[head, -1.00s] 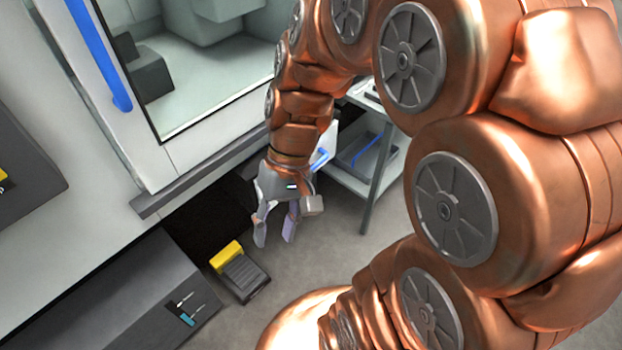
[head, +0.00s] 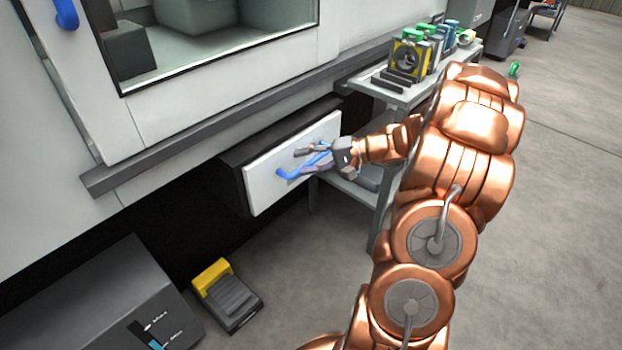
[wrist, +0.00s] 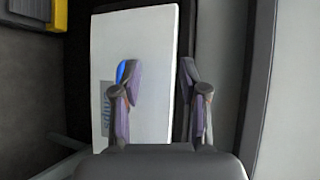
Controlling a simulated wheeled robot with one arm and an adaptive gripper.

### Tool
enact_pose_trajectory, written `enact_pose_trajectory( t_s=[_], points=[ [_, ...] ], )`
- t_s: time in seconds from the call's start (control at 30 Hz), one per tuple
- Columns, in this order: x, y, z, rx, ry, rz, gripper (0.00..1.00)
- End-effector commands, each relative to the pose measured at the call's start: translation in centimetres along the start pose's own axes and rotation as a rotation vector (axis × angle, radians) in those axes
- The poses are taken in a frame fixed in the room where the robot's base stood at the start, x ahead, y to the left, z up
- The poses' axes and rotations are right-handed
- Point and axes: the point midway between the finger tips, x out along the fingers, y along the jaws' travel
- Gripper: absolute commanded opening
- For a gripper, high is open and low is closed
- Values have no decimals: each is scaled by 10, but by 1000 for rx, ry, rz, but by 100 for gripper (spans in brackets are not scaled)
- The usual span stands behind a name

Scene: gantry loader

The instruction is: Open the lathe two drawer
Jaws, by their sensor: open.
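The drawer (head: 262,187) has a white front and sits in a dark housing under the machine's window. Its blue bar handle (head: 291,173) runs across the front. My gripper (head: 303,161) is open at the handle, with its fingers pointing at the drawer front and the bar between or close beside them. In the wrist view the white front (wrist: 150,35) fills the middle, with blue lettering at its lower left. A bit of the blue handle (wrist: 121,71) shows beside the left finger, which hides the rest. I cannot tell whether the fingers touch it.
A grey cart (head: 390,98) with colourful items stands right of the drawer. A yellow and black pedal (head: 229,296) lies on the floor below. A dark grey box (head: 95,300) is at lower left. Open floor lies to the right.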

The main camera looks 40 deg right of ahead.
Motion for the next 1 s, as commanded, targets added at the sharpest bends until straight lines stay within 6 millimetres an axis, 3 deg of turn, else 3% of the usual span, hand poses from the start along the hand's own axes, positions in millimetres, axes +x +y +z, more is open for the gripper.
enact_pose_trajectory(
  t_s=[0.03,0.1,0.23,0.4,1.0],
  points=[
    [-8,28,-20,11,49,-35,43],
    [-22,45,-41,13,107,-73,43],
    [-42,67,-67,13,187,-120,43],
    [-51,76,-80,11,229,-143,43],
    [16,66,-96,12,229,-143,43]
  ],
)
